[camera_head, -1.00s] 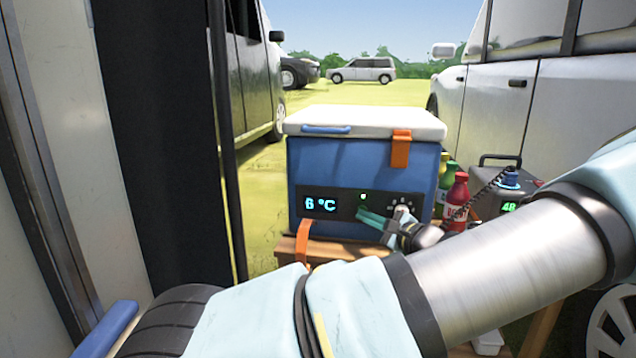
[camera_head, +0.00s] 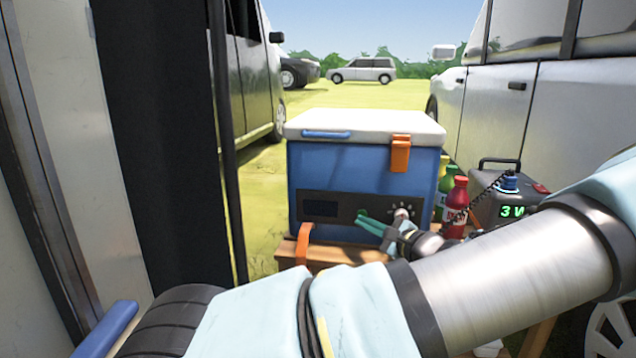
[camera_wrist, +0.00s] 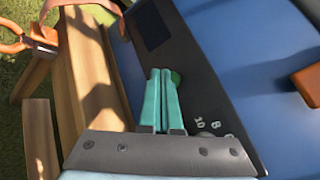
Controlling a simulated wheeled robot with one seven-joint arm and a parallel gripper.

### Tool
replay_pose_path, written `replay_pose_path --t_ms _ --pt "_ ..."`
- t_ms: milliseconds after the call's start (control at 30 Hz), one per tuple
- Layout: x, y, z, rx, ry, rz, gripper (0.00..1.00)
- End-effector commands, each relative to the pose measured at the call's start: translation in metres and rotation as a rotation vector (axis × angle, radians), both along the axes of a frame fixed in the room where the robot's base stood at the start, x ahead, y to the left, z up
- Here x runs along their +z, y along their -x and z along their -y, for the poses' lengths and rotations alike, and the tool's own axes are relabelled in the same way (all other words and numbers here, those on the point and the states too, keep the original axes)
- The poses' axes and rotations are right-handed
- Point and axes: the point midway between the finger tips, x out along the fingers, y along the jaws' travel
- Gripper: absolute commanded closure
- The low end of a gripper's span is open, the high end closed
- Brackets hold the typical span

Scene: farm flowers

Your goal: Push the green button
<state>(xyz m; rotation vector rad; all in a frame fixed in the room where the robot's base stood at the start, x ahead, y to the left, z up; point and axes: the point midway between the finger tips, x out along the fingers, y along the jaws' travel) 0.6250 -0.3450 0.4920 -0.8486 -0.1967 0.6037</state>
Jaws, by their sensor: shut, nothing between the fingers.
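The green button (camera_head: 361,212) is on the dark control panel on the front of the blue cooler box (camera_head: 330,170). It also shows in the wrist view (camera_wrist: 176,78), partly hidden behind my fingertips. My gripper (camera_head: 362,216) has its teal fingers shut with nothing between them. In the wrist view the closed fingertips (camera_wrist: 160,72) are at the button and seem to touch it. The cooler's display (camera_head: 321,208) is dark. A dial (camera_head: 401,212) with markings is right of the button.
The cooler stands on a wooden table (camera_head: 340,252). Red (camera_head: 456,205) and green (camera_head: 441,190) bottles and a power box (camera_head: 500,200) showing "3 W" stand to its right. An orange strap (camera_head: 303,243) hangs at the cooler's lower left.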

Motion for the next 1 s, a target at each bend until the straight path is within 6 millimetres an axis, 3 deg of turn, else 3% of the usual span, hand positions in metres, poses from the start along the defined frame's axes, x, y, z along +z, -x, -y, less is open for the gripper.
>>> replay_pose_path --t_ms 700,1000 --pt "0.002 0.056 -0.010 -0.001 -0.002 -0.001 1.00" --pt "0.000 0.059 -0.011 0.001 0.000 0.001 1.00"
